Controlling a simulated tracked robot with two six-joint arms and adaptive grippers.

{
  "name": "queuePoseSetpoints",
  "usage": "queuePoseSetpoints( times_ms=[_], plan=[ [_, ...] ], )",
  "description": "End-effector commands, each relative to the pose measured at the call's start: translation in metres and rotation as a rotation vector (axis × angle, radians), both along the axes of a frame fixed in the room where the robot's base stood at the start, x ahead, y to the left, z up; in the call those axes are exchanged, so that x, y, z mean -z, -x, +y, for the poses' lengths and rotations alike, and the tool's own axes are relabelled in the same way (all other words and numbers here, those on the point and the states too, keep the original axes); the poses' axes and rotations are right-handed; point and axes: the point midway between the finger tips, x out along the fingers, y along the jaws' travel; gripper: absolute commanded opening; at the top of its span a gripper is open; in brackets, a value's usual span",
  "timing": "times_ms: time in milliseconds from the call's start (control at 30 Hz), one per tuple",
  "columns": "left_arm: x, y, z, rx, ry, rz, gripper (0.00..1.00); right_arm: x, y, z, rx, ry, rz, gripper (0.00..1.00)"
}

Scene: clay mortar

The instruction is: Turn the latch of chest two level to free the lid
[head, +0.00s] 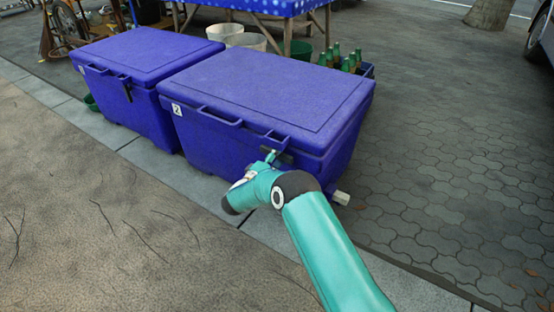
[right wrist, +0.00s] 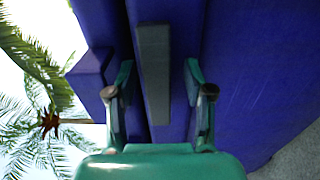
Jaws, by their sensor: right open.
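Chest two (head: 240,135) is the blue chest on the right in the head view, with a "2" label on its front and its lid (head: 270,88) down. Its latch (head: 286,158) is a dark bar at the lid's front edge, partly hidden by my right gripper (head: 271,157). The right wrist view shows the latch (right wrist: 155,75) as a grey bar lying about level, along the lid seam. My open right gripper (right wrist: 158,88) has one finger on each side of the bar, with a visible gap on both sides. My left gripper is not in view.
Another blue chest (head: 140,55) stands at left, its dark latch (head: 127,89) hanging down. Behind are pale buckets (head: 225,33), green bottles (head: 337,50) in a crate and a table with a blue cloth (head: 260,5). Pavement (head: 450,160) on the right is mostly clear.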

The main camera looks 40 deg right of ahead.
Motion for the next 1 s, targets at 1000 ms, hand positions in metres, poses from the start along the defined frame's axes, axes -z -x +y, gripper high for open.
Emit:
queuePoseSetpoints(
  times_ms=[1000],
  plan=[
    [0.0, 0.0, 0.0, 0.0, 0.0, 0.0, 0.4, 0.002, 0.049, 0.111, 0.0, -0.001, 0.003, 0.52]
  ],
)
